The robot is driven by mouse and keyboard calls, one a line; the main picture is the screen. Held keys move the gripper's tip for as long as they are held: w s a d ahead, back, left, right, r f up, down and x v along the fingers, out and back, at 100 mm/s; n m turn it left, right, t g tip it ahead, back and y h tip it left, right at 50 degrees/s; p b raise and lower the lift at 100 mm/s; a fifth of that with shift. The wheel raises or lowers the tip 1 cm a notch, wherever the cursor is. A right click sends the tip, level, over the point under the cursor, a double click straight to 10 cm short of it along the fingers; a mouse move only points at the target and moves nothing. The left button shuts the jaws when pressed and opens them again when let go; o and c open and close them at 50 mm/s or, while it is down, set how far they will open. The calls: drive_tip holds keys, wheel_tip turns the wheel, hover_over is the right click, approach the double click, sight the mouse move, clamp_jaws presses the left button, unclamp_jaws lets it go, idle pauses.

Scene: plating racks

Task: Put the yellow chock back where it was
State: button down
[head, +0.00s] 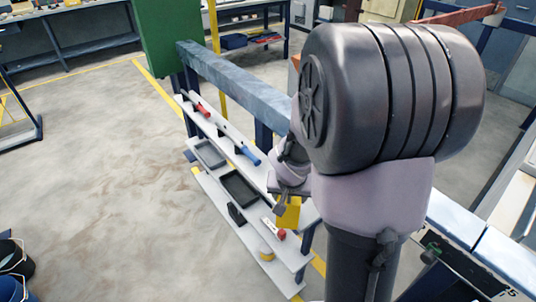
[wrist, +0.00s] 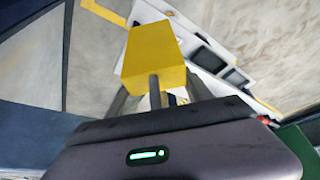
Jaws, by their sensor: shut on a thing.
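The yellow chock (head: 291,213) is a small block at the near right end of the white shelf rack, partly hidden by my arm in the head view. It shows large in the wrist view (wrist: 152,50), between the fingers of my gripper (wrist: 154,92). My gripper (head: 284,204) is shut on it. The chock is at the near end of the top shelf (head: 225,138); I cannot tell whether it touches the shelf.
A red-handled tool (head: 202,108) and a blue-handled tool (head: 250,155) lie on the top shelf. Below are a grey tray (head: 210,154), a black tray (head: 239,187), a black holder (head: 236,213), a red item (head: 281,234) and a yellow roll (head: 266,253). Open floor (head: 90,200) lies left.

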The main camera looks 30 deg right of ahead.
drive_tip(key=w+d, duration=0.1)
drive_tip(key=d, duration=0.1)
drive_tip(key=w+d+p, duration=0.1)
drive_tip(key=d, duration=0.1)
drive_tip(key=w+d, duration=0.1)
drive_tip(key=d, duration=0.1)
drive_tip(key=shift+d+f+p, duration=0.15)
drive_tip(key=shift+f+p, duration=0.05)
drive_tip(key=shift+p, duration=0.1)
drive_tip(key=shift+w+d+f, duration=0.1)
drive_tip(key=shift+d+f, duration=0.15)
wheel_tip(320, 180, down, 4)
drive_tip(key=b, duration=0.2)
drive_tip(key=shift+r+b, duration=0.15)
drive_tip(key=shift+b, duration=0.25)
drive_tip(key=shift+r, duration=0.25)
drive_tip(key=shift+f, duration=0.15)
drive_tip(key=shift+c, duration=2.2)
unclamp_jaws()
